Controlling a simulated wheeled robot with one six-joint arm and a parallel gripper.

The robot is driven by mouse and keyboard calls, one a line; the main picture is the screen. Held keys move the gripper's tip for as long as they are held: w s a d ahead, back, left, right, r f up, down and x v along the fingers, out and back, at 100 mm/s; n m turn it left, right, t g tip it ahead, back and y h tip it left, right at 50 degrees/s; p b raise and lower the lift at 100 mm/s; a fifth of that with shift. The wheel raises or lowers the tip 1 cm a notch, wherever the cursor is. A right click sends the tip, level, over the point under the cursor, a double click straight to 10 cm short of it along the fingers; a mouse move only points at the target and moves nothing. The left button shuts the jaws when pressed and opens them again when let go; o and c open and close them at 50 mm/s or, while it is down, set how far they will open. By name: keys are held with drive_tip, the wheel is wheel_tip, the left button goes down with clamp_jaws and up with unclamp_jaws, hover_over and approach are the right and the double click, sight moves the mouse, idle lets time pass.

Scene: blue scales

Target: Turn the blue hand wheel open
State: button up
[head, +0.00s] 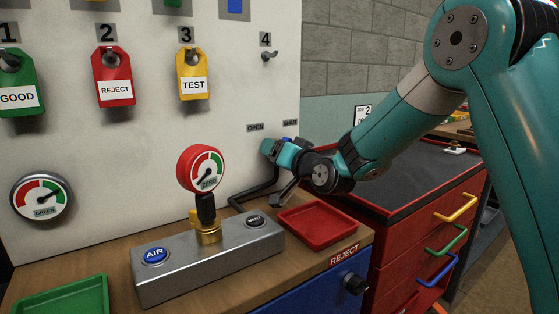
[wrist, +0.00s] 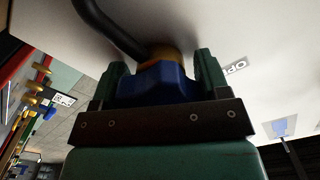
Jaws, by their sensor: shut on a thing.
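The blue hand wheel (wrist: 155,82) is between the two green fingers of my gripper (wrist: 158,80) in the wrist view. The fingers are shut on it from both sides. A brass-coloured fitting and a black hose are just behind the wheel. In the head view my gripper (head: 277,151) is at the white panel, under the OPEN (head: 256,127) and SHUT (head: 290,123) labels. There the gripper hides nearly all of the wheel; only a bit of blue shows beside the fingers. The wheel's turn angle cannot be read.
A black hose (head: 256,192) runs from the wheel's place down to the grey block (head: 208,262) with a red gauge (head: 200,168). A red tray (head: 317,226) lies below my gripper. A red cabinet (head: 385,222) stands to the right. Hanging tags are on the panel's left.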

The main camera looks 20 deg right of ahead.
drive_tip(key=shift+f, duration=0.1)
idle(0.4)
drive_tip(key=o, duration=0.9)
drive_tip(key=shift+s, duration=0.1)
drive_tip(key=shift+b+v, duration=2.55)
drive_tip(key=shift+v, duration=6.1)
